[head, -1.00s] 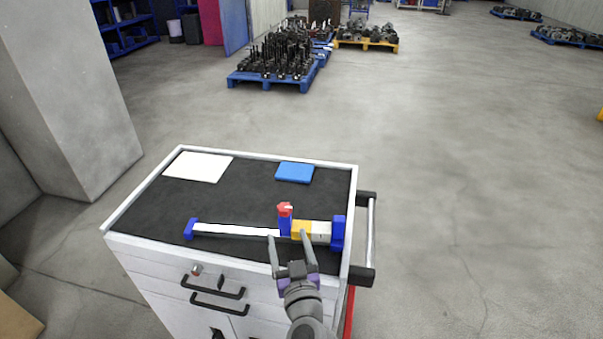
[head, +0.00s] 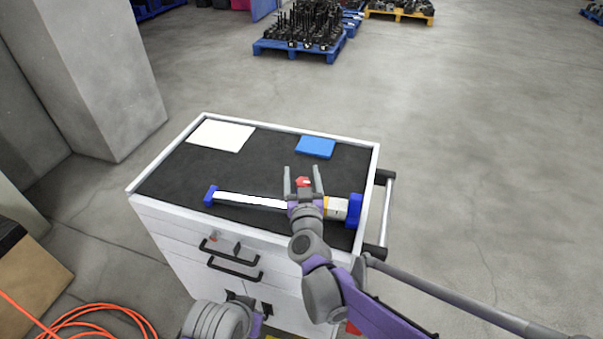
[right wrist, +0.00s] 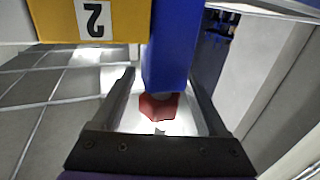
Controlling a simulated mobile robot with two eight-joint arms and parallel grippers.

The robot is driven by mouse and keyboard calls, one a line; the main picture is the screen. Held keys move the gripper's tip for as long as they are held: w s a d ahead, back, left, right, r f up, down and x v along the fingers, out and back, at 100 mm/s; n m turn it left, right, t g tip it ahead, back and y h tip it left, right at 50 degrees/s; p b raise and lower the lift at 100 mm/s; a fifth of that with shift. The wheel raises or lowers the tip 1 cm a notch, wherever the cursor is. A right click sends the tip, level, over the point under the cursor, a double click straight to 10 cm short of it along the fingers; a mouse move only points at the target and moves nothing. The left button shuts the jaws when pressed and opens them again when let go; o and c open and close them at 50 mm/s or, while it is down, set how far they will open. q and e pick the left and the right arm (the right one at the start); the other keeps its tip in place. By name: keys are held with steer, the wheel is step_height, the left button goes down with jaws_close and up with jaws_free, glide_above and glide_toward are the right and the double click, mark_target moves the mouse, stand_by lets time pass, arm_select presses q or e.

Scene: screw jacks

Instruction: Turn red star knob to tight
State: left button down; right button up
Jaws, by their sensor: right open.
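The red star knob (head: 303,182) sits on a blue block of a long white-and-blue device on the cart top. My right gripper (head: 303,170) is open, its two fingers on either side of the knob in the head view. In the right wrist view the red knob (right wrist: 158,106) lies between the spread fingers (right wrist: 160,88), with visible gaps on both sides. The blue block (right wrist: 172,45) rises beyond it, beside a yellow block (right wrist: 50,22) marked 2. My right wrist hides the device's middle in the head view.
The device's white bar (head: 250,200) runs left to a blue end (head: 210,195); another blue end (head: 355,210) stands right. A white sheet (head: 222,135) and blue pad (head: 315,146) lie behind. The cart's raised rim (head: 290,128) surrounds the dark top. An orange cable (head: 95,317) lies lower left.

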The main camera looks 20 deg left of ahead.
steer(key=shift+w, duration=0.15)
jaws_close()
stand_by(0.4)
